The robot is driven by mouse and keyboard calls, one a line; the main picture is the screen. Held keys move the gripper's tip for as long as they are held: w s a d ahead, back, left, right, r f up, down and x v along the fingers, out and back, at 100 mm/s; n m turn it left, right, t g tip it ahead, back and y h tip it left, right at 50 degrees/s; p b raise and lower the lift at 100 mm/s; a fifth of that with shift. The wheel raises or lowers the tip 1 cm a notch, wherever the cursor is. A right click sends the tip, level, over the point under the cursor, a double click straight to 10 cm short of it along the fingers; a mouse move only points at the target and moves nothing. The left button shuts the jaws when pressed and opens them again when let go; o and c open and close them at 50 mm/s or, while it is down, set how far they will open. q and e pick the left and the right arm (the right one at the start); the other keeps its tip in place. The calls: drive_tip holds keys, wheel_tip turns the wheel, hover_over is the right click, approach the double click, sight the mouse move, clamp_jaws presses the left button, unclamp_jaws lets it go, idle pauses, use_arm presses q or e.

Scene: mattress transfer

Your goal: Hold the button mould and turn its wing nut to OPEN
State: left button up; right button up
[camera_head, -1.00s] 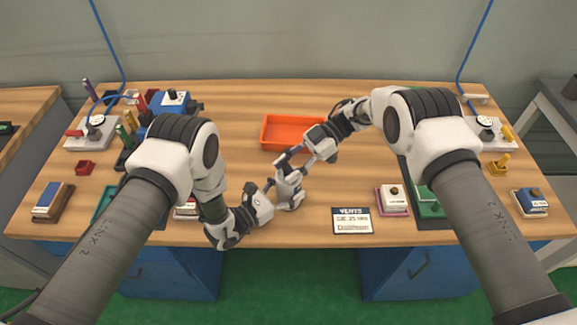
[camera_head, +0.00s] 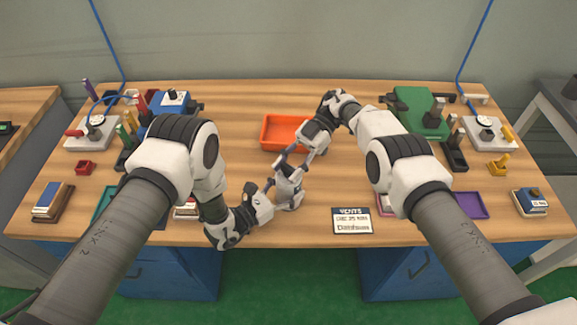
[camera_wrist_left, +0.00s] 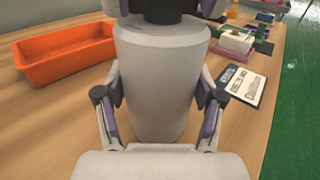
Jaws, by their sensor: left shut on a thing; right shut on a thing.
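The button mould (camera_wrist_left: 158,85) is a pale grey, tapered round body standing upright in the left wrist view. In the head view the mould (camera_head: 289,199) is small and partly covered by my grippers, at the middle of the table. My left gripper (camera_wrist_left: 158,112) is shut on its body, one finger on each side. My right gripper (camera_head: 292,163) comes down from behind and is shut at the mould's top, where the wing nut sits. The wing nut is hidden between its fingers, so its OPEN position cannot be read.
An orange tray (camera_head: 266,144) lies just behind the grippers. A VENTS card (camera_head: 352,221) lies to the right of the mould. A green machine (camera_head: 415,108) stands at the back right. Bare wood lies between the mould and the card.

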sight(288, 166)
drive_tip(key=o, duration=1.2)
drive_tip(key=shift+c, duration=0.2)
wheel_tip(288, 166, up, 10)
drive_tip(key=shift+f, duration=0.1)
